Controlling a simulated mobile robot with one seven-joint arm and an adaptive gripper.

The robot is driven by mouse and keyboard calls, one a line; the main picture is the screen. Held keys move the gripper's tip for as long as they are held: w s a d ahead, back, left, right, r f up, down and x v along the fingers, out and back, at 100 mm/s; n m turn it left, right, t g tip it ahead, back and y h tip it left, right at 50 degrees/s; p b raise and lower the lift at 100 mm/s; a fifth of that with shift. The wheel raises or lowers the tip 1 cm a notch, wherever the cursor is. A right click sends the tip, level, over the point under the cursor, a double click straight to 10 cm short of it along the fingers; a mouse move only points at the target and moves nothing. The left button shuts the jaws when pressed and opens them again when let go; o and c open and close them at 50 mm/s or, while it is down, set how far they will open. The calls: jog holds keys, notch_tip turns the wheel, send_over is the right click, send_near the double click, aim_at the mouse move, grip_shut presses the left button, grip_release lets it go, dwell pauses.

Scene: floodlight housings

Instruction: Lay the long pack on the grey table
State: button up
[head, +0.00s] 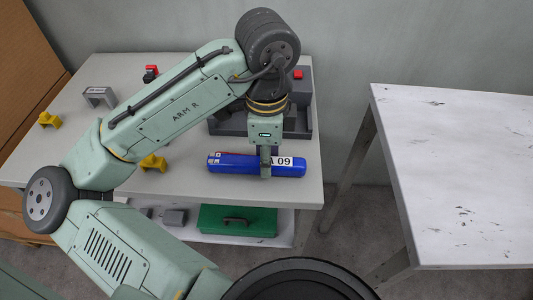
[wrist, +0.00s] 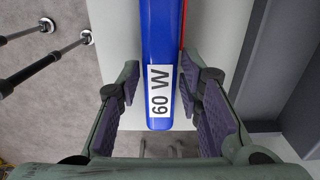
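The long pack (head: 228,162) is a blue cylinder with a white label, lying near the front edge of the left table. In the wrist view the pack (wrist: 160,40) runs up the picture and its label reads 60 W. My gripper (head: 265,170) points down over the pack's middle. In the wrist view my gripper (wrist: 162,95) is open, with one finger on each side of the pack and a gap on the left; contact on the right is unclear. The left table (head: 225,195) is pale grey; the right table (head: 460,180) is whitish with scuffs.
A dark grey tray (head: 225,128) stands behind the pack, partly hidden by my arm. Yellow brackets (head: 48,119) and a grey bracket (head: 98,96) lie on the left. A green case (head: 237,221) sits on the lower shelf. The right table's visible top is clear.

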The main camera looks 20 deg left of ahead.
jog(key=o, duration=0.3)
jog(key=shift+o, duration=0.2)
notch_tip(320, 180, up, 12)
dwell(0.5)
jog(key=shift+s, duration=0.1)
